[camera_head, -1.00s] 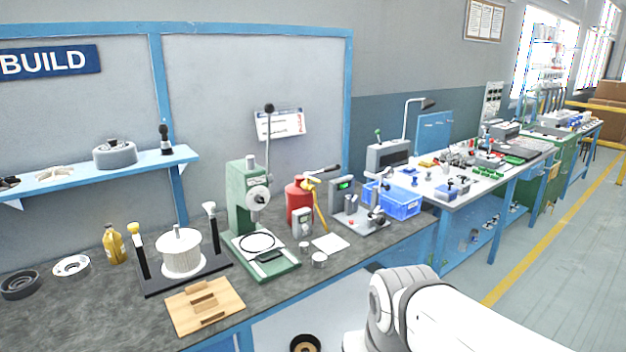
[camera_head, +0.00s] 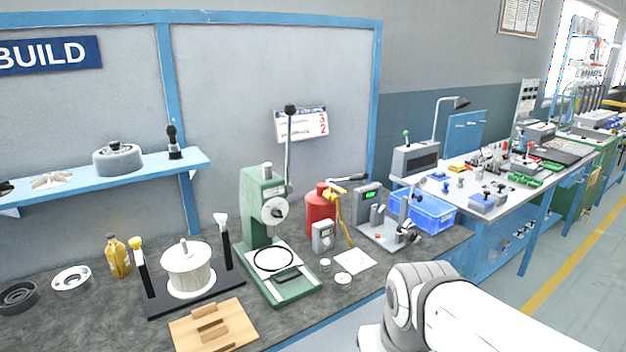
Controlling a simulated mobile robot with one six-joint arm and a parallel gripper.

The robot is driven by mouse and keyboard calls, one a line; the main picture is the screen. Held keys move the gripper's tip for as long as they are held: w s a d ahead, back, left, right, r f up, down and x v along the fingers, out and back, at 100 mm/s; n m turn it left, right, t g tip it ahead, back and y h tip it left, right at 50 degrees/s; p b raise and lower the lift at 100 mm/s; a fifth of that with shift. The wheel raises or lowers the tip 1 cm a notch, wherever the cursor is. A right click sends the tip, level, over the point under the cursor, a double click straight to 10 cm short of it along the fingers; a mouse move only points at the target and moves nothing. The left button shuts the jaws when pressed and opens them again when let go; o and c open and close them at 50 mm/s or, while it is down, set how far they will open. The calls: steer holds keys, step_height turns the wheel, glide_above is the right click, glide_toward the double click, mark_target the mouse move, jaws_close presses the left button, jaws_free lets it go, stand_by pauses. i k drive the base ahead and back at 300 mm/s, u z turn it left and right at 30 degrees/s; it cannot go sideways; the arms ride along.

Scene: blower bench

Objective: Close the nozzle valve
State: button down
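I cannot say for sure which part is the nozzle valve. A red canister (camera_head: 319,217) stands on the dark bench, right of the green press. A yellow fitting and hose (camera_head: 342,218) runs down its right side. A dark handle (camera_head: 349,178) sticks out to the right above it. These parts are too small to tell whether a valve is open or shut. My white arm (camera_head: 455,315) shows at the lower right, apart from the bench things. My gripper is out of the frame.
The green press (camera_head: 262,225) with its tall lever stands left of the canister. A small grey meter (camera_head: 322,236) stands in front of it. A grey device with a green display (camera_head: 368,203) and a blue crate (camera_head: 428,211) are to the right. A wooden block (camera_head: 213,326) lies in front.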

mark_target(338, 189)
steer(key=i, duration=0.55)
steer(key=z, duration=0.05)
steer(key=k, duration=1.3)
steer(key=z, duration=0.45)
steer(key=i, duration=2)
steer(key=u, duration=0.7)
